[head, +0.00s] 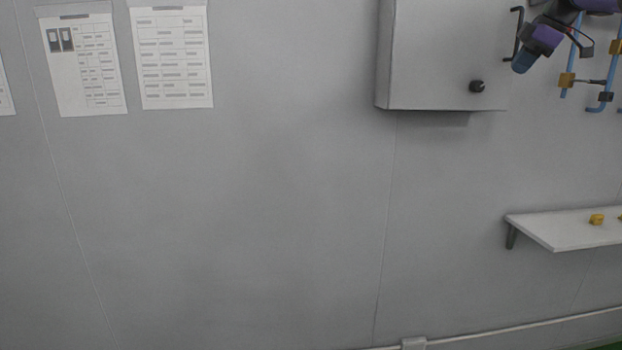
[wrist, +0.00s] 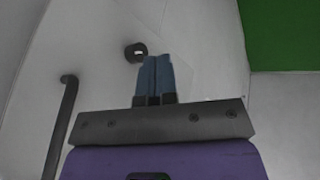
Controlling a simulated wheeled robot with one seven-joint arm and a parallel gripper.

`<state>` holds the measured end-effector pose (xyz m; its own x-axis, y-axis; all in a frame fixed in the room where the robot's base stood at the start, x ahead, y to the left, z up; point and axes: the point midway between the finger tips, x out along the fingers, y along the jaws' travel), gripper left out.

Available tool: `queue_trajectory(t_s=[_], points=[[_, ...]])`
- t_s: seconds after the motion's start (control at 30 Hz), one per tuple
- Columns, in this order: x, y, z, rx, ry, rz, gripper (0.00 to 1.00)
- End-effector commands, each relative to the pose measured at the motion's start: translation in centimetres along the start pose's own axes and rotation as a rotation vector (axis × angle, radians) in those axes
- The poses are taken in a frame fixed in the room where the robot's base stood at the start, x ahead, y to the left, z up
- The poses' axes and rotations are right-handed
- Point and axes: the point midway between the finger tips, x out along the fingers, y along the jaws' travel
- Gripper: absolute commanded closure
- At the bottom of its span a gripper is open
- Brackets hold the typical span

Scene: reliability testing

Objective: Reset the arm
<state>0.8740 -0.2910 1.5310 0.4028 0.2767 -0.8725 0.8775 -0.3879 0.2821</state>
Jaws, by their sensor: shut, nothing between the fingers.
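My gripper (head: 524,61) hangs at the top right of the head view, its blue fingers pointing down and left, close to the right side of a grey wall cabinet (head: 430,55). In the wrist view my gripper (wrist: 155,75) has both blue fingers pressed together with nothing between them. The cabinet front also shows there behind the fingers (wrist: 100,50). The cabinet bears a black round knob (head: 477,87), seen just beyond the fingertips in the wrist view (wrist: 136,51), and a black bar handle (head: 515,35), at left in the wrist view (wrist: 64,125). Contact cannot be told.
Blue pipes with brass fittings (head: 567,80) run on the wall right of my gripper. A white shelf (head: 560,236) with a small yellow object (head: 597,219) is below. Paper sheets (head: 172,57) hang at left. The wall's middle is bare. Green floor (wrist: 285,35) shows in the wrist view.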

Motion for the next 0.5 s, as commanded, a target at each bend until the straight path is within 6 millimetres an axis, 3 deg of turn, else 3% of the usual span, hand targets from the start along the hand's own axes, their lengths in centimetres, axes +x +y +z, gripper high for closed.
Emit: queue_trajectory(t_s=[0.03, 0.2, 0.5], points=[[-0.1, -1.6, -1.8, 0.029, -0.023, -0.004, 1.0], [0.0, -6.8, -6.1, 0.158, -0.09, 0.004, 1.0], [0.0, -17.7, -10.1, 0.394, -0.181, 0.059, 1.0]])
